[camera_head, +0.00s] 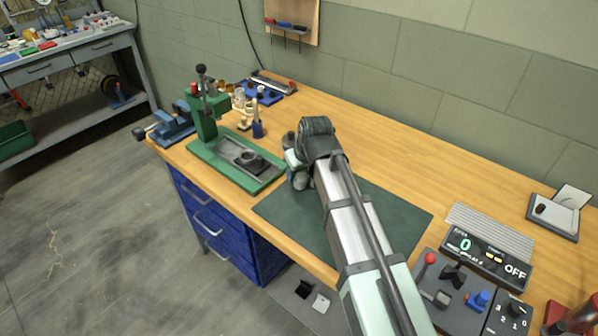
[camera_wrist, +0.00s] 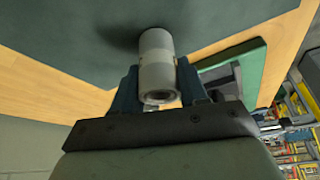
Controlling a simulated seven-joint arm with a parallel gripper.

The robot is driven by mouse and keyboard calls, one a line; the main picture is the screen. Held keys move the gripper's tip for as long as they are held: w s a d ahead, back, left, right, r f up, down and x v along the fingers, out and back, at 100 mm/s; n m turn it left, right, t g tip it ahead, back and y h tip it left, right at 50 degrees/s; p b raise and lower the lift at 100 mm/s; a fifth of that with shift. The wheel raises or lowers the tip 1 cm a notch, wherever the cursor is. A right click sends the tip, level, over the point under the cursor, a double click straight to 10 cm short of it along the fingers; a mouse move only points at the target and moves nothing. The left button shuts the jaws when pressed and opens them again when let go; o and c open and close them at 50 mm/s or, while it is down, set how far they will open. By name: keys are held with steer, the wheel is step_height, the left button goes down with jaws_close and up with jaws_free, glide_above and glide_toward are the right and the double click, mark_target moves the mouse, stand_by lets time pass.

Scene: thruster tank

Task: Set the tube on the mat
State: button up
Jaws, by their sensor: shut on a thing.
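In the wrist view a grey-white tube (camera_wrist: 157,62) sits between the two blue fingers of my gripper (camera_wrist: 158,85), which is shut on it. The tube's near end shows a dark round opening. The dark green mat (camera_wrist: 70,25) lies beyond the tube, with a dark shadow beside the tube's far end; I cannot tell whether they touch. In the head view the mat (camera_head: 400,212) lies on the wooden bench, partly covered by my arm. My gripper (camera_head: 298,180) is over the mat's far left part there, and the tube is mostly hidden.
A green press (camera_head: 215,150) stands left of the mat, close to my gripper. A blue vise (camera_head: 172,125) and small bottles stand farther left. A control panel (camera_head: 470,290) with a red-knobbed lever and a display lies to the right.

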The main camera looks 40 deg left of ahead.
steer(key=shift+f, duration=0.3)
steer(key=o, duration=1.1)
steer(key=shift+c, duration=0.2)
steer(key=shift+r, duration=0.15)
steer(key=v, duration=1.2)
